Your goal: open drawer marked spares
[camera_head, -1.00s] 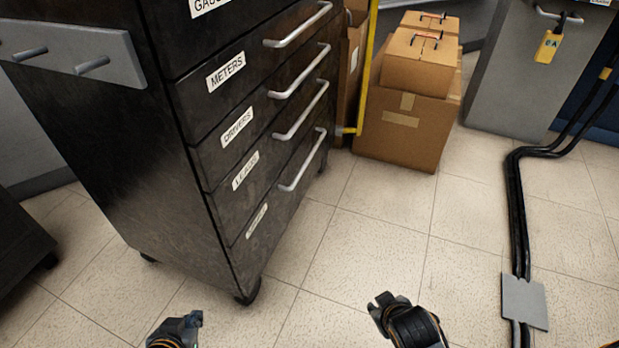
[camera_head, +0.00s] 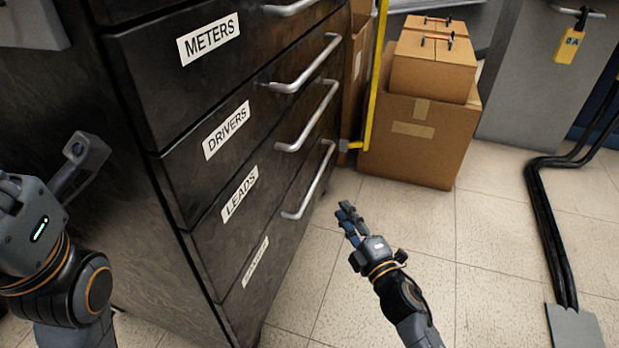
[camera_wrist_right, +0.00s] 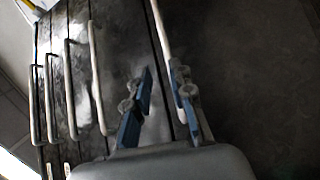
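The black drawer cabinet (camera_head: 140,215) fills the left and middle of the head view. Its bottom drawer (camera_head: 276,240) is shut and has a small white label (camera_head: 255,262) too oblique to read; the labels above read LEADS, DRIVERS and METERS. The bottom drawer's silver bar handle (camera_head: 311,185) is bare. My right gripper (camera_head: 347,216) is open and empty, just right of that handle and apart from it in the head view. In the right wrist view, its blue-padded fingers (camera_wrist_right: 160,103) are spread, with a pale handle (camera_wrist_right: 161,30) beyond them. My left gripper (camera_head: 80,165) is beside the cabinet's left side, its opening unclear.
Cardboard boxes (camera_head: 408,140) stand on the floor behind the right gripper. A yellow rail (camera_head: 373,80) rises beside the cabinet. Black cables (camera_head: 548,220) run along the floor at right. The tiled floor (camera_head: 480,260) between is clear.

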